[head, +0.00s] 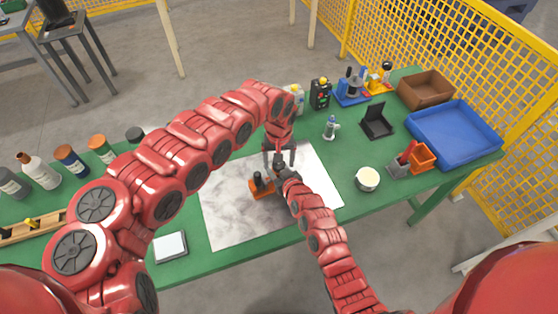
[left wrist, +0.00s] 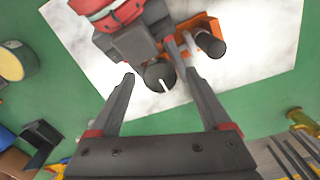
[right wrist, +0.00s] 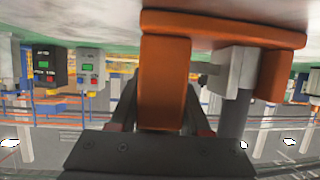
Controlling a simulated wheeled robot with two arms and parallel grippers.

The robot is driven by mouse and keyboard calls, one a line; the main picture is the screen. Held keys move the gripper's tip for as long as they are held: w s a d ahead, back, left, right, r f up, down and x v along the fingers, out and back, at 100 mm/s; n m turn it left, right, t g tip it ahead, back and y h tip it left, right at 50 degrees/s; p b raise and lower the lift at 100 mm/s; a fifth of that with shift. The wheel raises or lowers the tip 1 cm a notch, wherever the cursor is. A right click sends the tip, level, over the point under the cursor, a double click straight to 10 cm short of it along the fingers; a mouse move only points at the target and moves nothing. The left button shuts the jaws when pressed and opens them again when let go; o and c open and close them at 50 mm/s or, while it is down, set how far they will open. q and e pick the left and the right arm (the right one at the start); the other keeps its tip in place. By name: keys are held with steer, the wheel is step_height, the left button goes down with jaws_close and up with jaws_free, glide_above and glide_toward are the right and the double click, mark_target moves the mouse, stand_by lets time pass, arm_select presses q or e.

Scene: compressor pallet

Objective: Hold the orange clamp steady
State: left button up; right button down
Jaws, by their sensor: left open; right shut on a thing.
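The orange clamp (head: 262,193) rests on the marbled white sheet (head: 225,213), with a dark knob on top. My right gripper (head: 281,174) reaches it from the right and is shut on it. In the right wrist view an orange block of the clamp (right wrist: 163,85) fills the space between the fingers. My left gripper (head: 279,155) is open just behind and above the right one. In the left wrist view its fingers (left wrist: 160,82) are spread on either side of a dark round part with a white mark. The clamp (left wrist: 208,38) lies beyond, partly hidden by the right gripper.
A round cream-topped tin (head: 367,179), an orange bin (head: 422,157) and a blue tray (head: 455,132) stand to the right. Several bottles (head: 70,158) line the left. A white-topped box (head: 170,246) sits near the front edge. The sheet's left part is clear.

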mark_target(279, 164)
arm_select(q)
step_height(279, 164, up, 12)
stand_by(0.4)
arm_select(e)
steer(key=shift+c, duration=1.4)
jaws_free()
